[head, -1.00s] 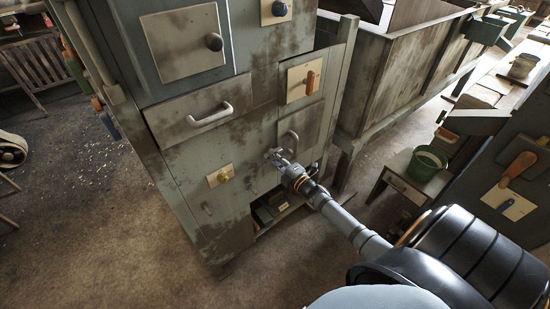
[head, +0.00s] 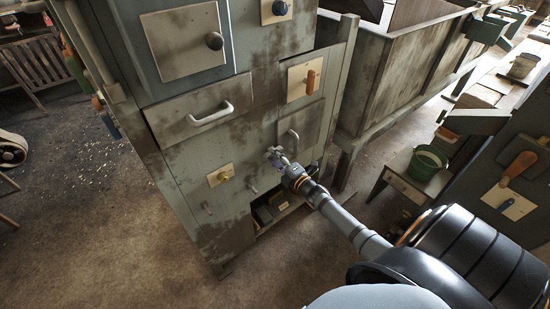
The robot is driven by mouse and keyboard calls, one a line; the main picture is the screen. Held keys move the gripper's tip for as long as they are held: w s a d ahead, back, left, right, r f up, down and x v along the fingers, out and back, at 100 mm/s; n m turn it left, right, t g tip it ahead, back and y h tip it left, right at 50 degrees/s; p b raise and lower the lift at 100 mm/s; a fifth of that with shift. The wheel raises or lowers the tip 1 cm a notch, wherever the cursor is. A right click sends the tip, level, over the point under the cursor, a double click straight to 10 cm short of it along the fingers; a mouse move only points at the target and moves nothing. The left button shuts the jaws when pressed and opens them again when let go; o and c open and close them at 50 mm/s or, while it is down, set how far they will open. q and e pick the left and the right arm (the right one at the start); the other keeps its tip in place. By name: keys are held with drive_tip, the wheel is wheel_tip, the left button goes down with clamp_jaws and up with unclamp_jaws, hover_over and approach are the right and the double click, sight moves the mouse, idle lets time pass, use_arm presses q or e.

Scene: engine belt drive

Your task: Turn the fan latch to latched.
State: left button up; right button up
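My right gripper (head: 274,154) is at the front of the green-grey cabinet (head: 262,100), just left of a small door with a pale bar handle (head: 292,141). Its fingers are small and I cannot tell whether they are open, or whether they touch anything. No label marks the fan latch. Turning parts in view are an orange handle on a cream plate (head: 311,82), standing upright above the gripper, and a brass knob on a cream plate (head: 223,177) to its lower left. Another orange handle (head: 518,165) sits slanted on a panel at the right. My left gripper is not in view.
A drawer with a bar handle (head: 211,115) and a dark knob (head: 214,41) are on the cabinet's upper left. An open shelf (head: 275,210) lies below the gripper. A green bucket (head: 427,162) stands on a small table at the right. The floor at left is mostly clear.

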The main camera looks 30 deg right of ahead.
drive_tip(key=s, duration=1.2)
drive_tip(key=shift+d, duration=0.45)
drive_tip(key=s+d+f+m+g+h, duration=0.1)
drive_tip(key=s+f+m+g, duration=0.25)
drive_tip(key=f, duration=0.45)
drive_tip(key=s+d+f+m+g+h+p, duration=0.1)
drive_tip(key=s+f+m+g, duration=0.2)
drive_tip(key=f, duration=0.5)
drive_tip(key=s+d+f+m+g+h, duration=0.1)
drive_tip(key=s+f+m, duration=0.2)
drive_tip(key=s+f, duration=0.35)
drive_tip(key=s+a+f+m+g, duration=0.4)
drive_tip(key=s+a+f, duration=0.2)
drive_tip(key=s+f, duration=0.3)
drive_tip(key=s+a+f+m+g+y+p, duration=0.1)
drive_tip(key=s+a+f+m+g, duration=0.4)
drive_tip(key=s+f, duration=0.4)
drive_tip(key=s+a, duration=0.1)
drive_tip(key=s, duration=0.4)
drive_tip(key=shift+s, duration=0.3)
